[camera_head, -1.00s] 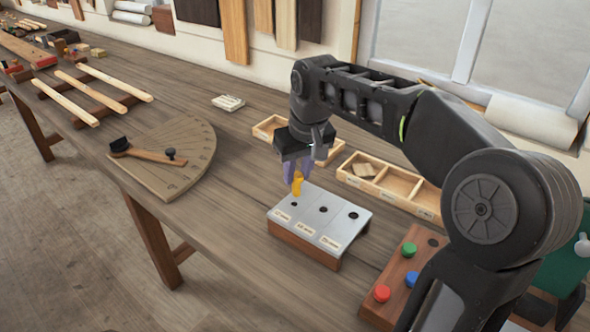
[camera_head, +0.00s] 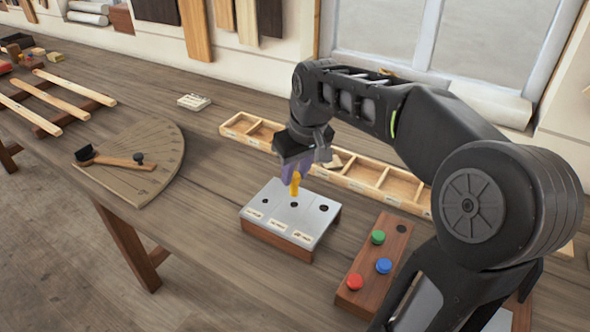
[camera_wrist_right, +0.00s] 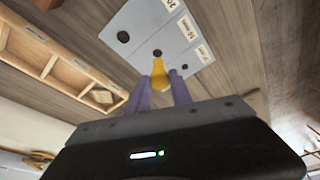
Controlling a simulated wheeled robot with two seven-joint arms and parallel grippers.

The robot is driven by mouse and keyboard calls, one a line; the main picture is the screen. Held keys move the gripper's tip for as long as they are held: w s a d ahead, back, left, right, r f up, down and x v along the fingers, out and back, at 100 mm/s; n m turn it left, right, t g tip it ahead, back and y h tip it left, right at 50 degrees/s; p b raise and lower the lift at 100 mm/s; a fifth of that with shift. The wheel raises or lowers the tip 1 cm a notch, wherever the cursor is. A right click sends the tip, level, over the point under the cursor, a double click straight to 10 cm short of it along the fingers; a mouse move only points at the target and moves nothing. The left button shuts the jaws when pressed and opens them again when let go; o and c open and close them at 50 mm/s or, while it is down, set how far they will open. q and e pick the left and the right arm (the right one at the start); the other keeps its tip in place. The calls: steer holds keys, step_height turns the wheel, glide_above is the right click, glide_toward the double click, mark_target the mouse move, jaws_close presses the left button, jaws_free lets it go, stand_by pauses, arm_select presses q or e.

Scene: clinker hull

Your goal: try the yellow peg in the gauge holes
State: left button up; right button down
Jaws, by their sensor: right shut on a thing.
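The yellow peg (camera_head: 295,184) is held upright in my right gripper (camera_head: 294,172), whose purple fingers are shut on it. The gauge (camera_head: 271,216) is a metal-topped block on a wooden base, with three holes of different sizes in a row and a label by each. The peg's lower end is just above the plate, close to the middle hole (camera_head: 294,204), and appears not to be in it. In the right wrist view the peg (camera_wrist_right: 157,78) points toward the middle hole (camera_wrist_right: 158,53) of the gauge plate (camera_wrist_right: 140,28). My left gripper is not in view.
A wooden rack (camera_head: 352,280) with green, blue and red pegs stands front right of the gauge. A long divided tray (camera_head: 365,186) lies behind it. A protractor board (camera_head: 125,187) with a wooden arm is at left. Bench between board and gauge is clear.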

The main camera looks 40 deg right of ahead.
steer(key=shift+f+b, duration=0.65)
steer(key=shift+f, duration=0.5)
steer(key=shift+f, duration=0.1)
steer(key=shift+f+b, duration=0.3)
steer(key=shift+b, duration=0.05)
steer(key=shift+f, duration=0.25)
steer(key=shift+r, duration=0.1)
steer(key=shift+r+p, duration=1.15)
steer(key=shift+r, duration=0.45)
steer(key=shift+f+b, duration=0.85)
steer(key=shift+f, duration=0.25)
steer(key=shift+f+b, duration=0.55)
steer(key=shift+f, duration=0.1)
